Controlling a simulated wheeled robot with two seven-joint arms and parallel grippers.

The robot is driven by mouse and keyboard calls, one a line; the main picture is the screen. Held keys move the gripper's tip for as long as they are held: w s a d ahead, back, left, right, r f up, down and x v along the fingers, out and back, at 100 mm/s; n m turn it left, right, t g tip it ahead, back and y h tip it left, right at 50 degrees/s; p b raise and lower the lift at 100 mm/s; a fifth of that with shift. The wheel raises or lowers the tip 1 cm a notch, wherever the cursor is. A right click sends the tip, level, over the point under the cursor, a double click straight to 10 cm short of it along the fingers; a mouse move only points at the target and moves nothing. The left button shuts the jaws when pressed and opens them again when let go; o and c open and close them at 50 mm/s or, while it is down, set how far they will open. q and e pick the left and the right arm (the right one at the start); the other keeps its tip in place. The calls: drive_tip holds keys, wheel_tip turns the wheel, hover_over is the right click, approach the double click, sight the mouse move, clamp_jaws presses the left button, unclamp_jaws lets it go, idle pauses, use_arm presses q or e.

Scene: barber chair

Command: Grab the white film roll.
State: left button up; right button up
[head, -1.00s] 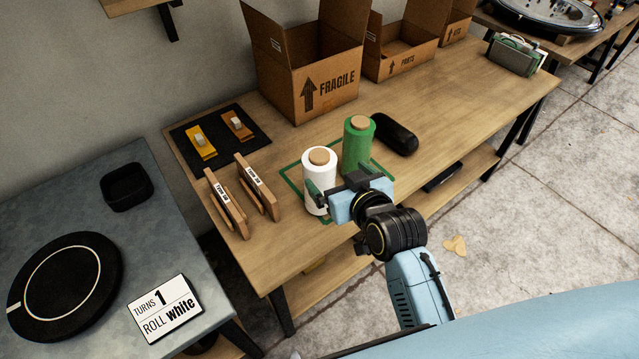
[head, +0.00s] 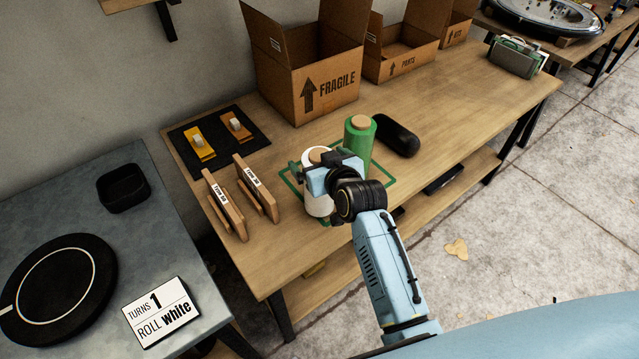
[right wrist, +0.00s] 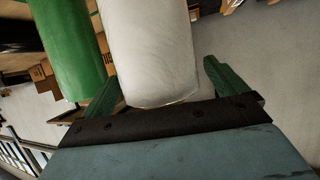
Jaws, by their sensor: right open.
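The white film roll (head: 318,206) stands upright on the wooden table, inside a green outlined square. My right gripper (head: 318,172) is at the roll in the head view and hides much of its middle. In the right wrist view the white roll (right wrist: 152,50) stands between the two green fingers (right wrist: 158,85), which are apart, one on each side. Whether either finger touches the roll cannot be told. The green film roll (head: 359,137) stands just behind and to the right; it also shows in the right wrist view (right wrist: 66,45). My left gripper is not in view.
Two wooden stands with labels (head: 245,185) are left of the rolls. A black case (head: 397,138) lies to the right. A FRAGILE box (head: 325,90) stands behind. A card (head: 160,312) reading "TURNS 1 ROLL white" lies on the grey table.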

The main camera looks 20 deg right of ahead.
drive_tip(key=shift+r, duration=0.1)
drive_tip(key=c, duration=1.8)
